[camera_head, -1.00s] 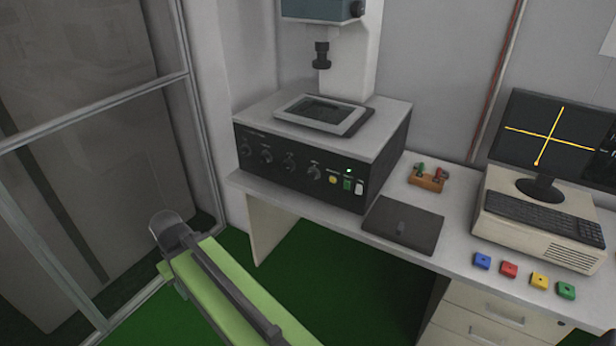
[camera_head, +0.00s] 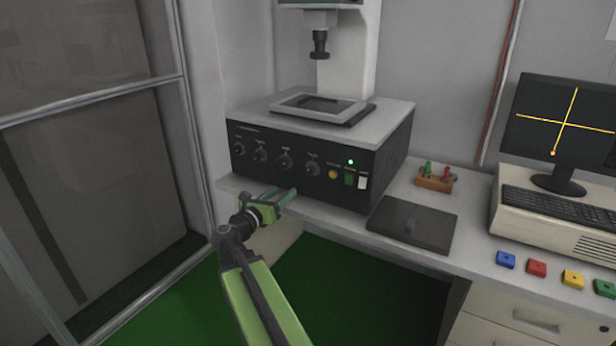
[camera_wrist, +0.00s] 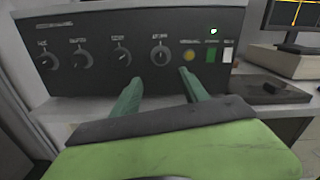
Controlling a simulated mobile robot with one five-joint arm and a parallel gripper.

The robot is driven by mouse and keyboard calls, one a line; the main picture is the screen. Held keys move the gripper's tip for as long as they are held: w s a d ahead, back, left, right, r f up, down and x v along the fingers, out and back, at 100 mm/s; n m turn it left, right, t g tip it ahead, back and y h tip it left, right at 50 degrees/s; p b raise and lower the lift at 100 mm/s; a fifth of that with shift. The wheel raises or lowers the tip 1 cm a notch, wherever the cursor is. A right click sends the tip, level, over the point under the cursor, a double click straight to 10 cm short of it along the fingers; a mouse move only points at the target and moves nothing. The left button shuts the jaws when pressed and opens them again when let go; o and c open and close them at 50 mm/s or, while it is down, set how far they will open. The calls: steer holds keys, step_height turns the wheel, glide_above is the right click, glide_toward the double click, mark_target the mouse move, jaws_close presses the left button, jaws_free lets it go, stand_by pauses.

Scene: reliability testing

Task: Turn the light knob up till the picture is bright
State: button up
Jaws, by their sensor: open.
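A black-fronted control box (camera_head: 335,192) on the desk has a row of several dark knobs; their labels are too small to read, so I cannot tell which is the light knob. The rightmost knob (camera_head: 312,169) also shows in the wrist view (camera_wrist: 160,52), beyond and between my fingertips. The monitor (camera_head: 560,120) shows a yellow cross with a dot on a dark screen. My gripper (camera_head: 282,192) is open and empty, just in front of the box's lower front. In the wrist view, both green fingers (camera_wrist: 160,80) point at the panel, apart from the knobs.
Right of the knobs are a yellow button (camera_head: 333,174), a green switch (camera_head: 349,178) and a white switch (camera_head: 362,182). A dark flat plate (camera_head: 412,222) lies on the desk to the right. A glass partition (camera_head: 100,150) stands at left.

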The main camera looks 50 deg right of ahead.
mark_target(308, 172)
steer(key=x, duration=1.6)
steer(key=shift+c, duration=0.2)
jaws_close()
steer(key=shift+d+r, duration=0.1)
